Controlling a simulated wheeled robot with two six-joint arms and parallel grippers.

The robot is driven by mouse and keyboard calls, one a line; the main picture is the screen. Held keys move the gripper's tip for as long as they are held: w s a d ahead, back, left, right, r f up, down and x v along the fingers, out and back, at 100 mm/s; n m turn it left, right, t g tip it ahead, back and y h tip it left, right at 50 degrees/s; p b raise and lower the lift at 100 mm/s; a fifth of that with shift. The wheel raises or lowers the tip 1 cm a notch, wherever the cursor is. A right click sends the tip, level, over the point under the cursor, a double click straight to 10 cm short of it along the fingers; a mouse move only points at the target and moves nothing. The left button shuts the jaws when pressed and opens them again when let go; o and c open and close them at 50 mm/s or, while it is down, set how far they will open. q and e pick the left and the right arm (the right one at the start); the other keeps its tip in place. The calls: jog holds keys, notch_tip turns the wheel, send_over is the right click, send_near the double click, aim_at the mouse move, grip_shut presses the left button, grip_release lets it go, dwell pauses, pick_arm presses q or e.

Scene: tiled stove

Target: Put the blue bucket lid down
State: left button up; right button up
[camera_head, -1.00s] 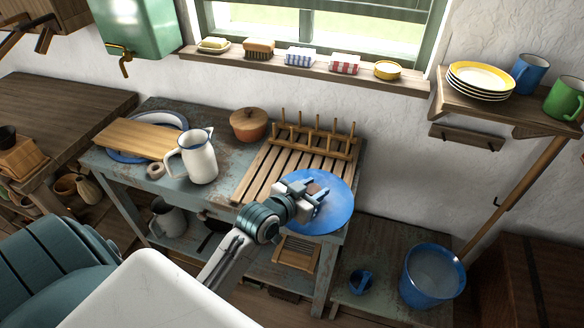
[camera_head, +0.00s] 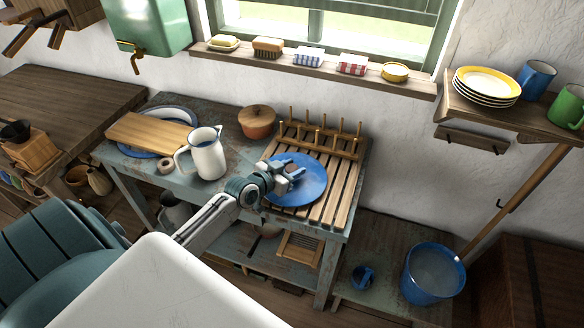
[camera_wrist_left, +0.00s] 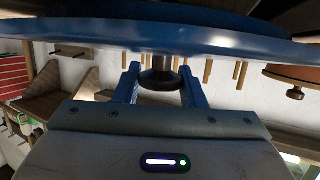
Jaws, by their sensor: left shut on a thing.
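The blue bucket lid (camera_head: 314,184) is a round blue disc over the slatted wooden draining rack (camera_head: 335,208) on the worn blue-grey table. My left gripper (camera_head: 290,170) is above the lid, shut on its dark knob. In the left wrist view the knob (camera_wrist_left: 161,80) sits between the two blue fingers, and the lid (camera_wrist_left: 150,38) spans the top of that picture. I cannot tell whether the lid touches the slats. The blue bucket (camera_head: 432,275) stands open at the lower right. My right gripper is not in view.
The rack's upright pegs (camera_head: 318,140) stand behind the lid. A white jug (camera_head: 207,155), a lidded orange pot (camera_head: 257,122) and a wooden board (camera_head: 150,135) are to the left on the table. A blue mug (camera_head: 363,277) is by the bucket.

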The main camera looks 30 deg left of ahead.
pick_arm(q)
jog(key=shift+f, duration=0.2)
jog(key=o, duration=1.2)
jog(key=shift+r, duration=0.15)
jog(key=shift+s, duration=0.25)
jog(key=p+v, duration=0.2)
jog(key=v, duration=0.8)
jog(key=shift+s+r, duration=0.1)
jog(key=shift+r, duration=0.15)
jog(key=shift+s+a+r, duration=0.1)
jog(key=shift+s+a, duration=0.05)
jog(key=shift+s, duration=0.5)
